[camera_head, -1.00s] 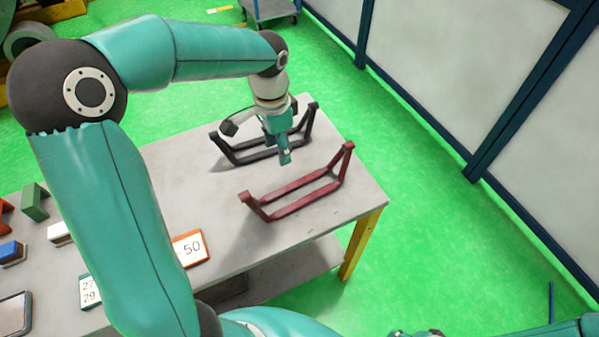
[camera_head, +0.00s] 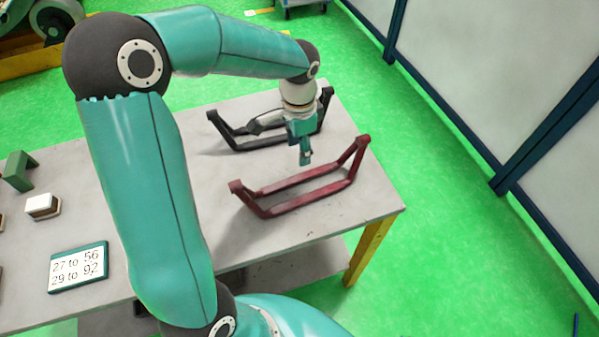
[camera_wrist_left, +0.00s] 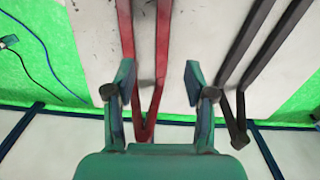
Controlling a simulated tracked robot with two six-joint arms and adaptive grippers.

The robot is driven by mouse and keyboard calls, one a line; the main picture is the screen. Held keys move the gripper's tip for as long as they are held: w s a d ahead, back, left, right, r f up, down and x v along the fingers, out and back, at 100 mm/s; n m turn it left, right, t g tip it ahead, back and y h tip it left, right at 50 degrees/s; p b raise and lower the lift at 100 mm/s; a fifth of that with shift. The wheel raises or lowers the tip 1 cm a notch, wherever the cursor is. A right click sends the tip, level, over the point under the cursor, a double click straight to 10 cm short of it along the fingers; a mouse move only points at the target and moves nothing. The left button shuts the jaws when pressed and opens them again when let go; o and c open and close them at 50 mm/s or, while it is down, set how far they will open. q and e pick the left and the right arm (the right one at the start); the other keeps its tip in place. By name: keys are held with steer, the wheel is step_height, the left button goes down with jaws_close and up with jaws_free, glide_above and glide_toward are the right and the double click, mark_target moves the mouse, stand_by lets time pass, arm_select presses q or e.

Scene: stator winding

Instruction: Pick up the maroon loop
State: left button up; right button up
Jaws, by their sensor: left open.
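The maroon loop (camera_head: 305,199) stands near the right end of the grey table, with its ends raised. My left gripper (camera_head: 305,160) points down just behind the loop's long bars in the head view, between its raised ends. In the left wrist view the gripper (camera_wrist_left: 160,80) is open, with the maroon loop (camera_wrist_left: 163,45) seen beyond the fingers; one bar lies between the fingers and the other lines up near the left finger. The fingers look apart from the loop, and nothing is held. My right gripper is out of view.
A black loop (camera_head: 240,144) stands behind the maroon one, and shows right of the fingers in the wrist view (camera_wrist_left: 284,28). A number sign (camera_head: 78,268), a white block (camera_head: 42,205) and a green block (camera_head: 18,170) are on the table's left. The front right of the table is clear.

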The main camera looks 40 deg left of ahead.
arm_select(q)
glide_above(300, 177)
steer(key=f, duration=0.6)
steer(key=shift+s+d+f, duration=0.1)
steer(key=shift+s+f, duration=0.25)
steer(key=shift+w+f+p, duration=0.2)
steer(key=shift+f+p, duration=0.05)
steer(key=shift+f, duration=1.1)
steer(key=shift+w+f+p, duration=0.15)
steer(key=shift+f+p, duration=0.05)
steer(key=shift+f, duration=1.15)
steer(key=shift+r, duration=0.1)
jaws_close()
